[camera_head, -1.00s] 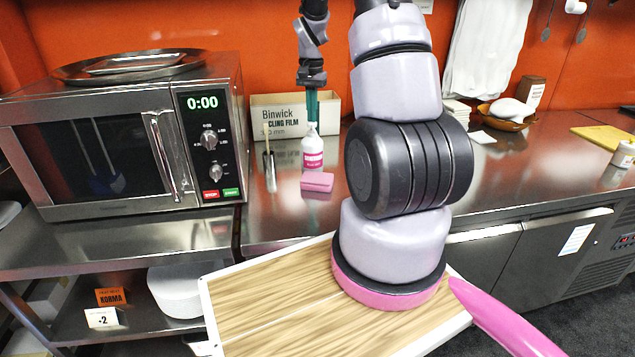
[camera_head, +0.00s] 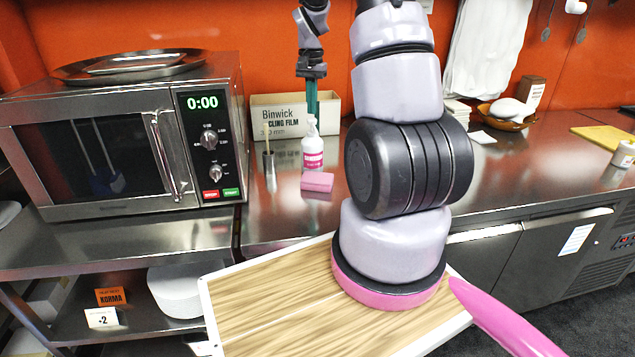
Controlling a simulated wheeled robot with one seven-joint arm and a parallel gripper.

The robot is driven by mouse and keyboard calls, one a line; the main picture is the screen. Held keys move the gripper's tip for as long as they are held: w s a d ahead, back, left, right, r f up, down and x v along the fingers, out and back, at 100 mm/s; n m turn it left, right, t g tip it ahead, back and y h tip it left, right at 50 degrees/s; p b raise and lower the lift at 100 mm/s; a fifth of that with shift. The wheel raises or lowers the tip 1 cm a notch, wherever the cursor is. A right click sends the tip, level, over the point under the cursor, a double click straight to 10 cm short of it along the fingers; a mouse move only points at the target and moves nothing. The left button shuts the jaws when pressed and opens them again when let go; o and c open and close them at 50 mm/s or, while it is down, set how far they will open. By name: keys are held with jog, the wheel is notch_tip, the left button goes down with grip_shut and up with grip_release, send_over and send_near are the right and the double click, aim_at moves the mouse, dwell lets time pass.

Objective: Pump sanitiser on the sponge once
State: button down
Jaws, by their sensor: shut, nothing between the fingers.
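The sanitiser bottle (camera_head: 312,158) is white with a pink label and a white pump head. It stands upright on the steel counter in front of the cling film box. The pink sponge (camera_head: 317,181) lies flat on the counter just in front of the bottle. My gripper (camera_head: 312,110) points down above the bottle, with its green fingers shut and empty. The fingertips are close to the pump head; I cannot tell whether they touch it. The pump's spout is too small to make out clearly.
A microwave (camera_head: 120,130) stands to the left with a metal tray (camera_head: 128,66) on top. A cling film box (camera_head: 280,112) is behind the bottle. A steel pot with a stick (camera_head: 269,170) stands left of the sponge. The counter right of the sponge is partly hidden by my arm.

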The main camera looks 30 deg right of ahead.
notch_tip(320, 180, up, 6)
dwell(0.6)
jog(key=s+a+r+n+t, duration=0.2)
jog(key=s+a+r+t, duration=0.1)
jog(key=s+a+r, duration=0.75)
jog(key=s+a+r+n+t+y, duration=0.1)
jog(key=s+a+r+t, duration=0.1)
jog(key=s, duration=0.6)
jog(key=s+a+r+n+t+y, duration=0.1)
jog(key=s+a+r+n+t, duration=0.1)
jog(key=s, duration=0.6)
notch_tip(320, 180, up, 2)
jog(key=shift+s+a+r, duration=0.1)
jog(key=shift+s+a, duration=0.2)
jog(key=shift+a, duration=0.25)
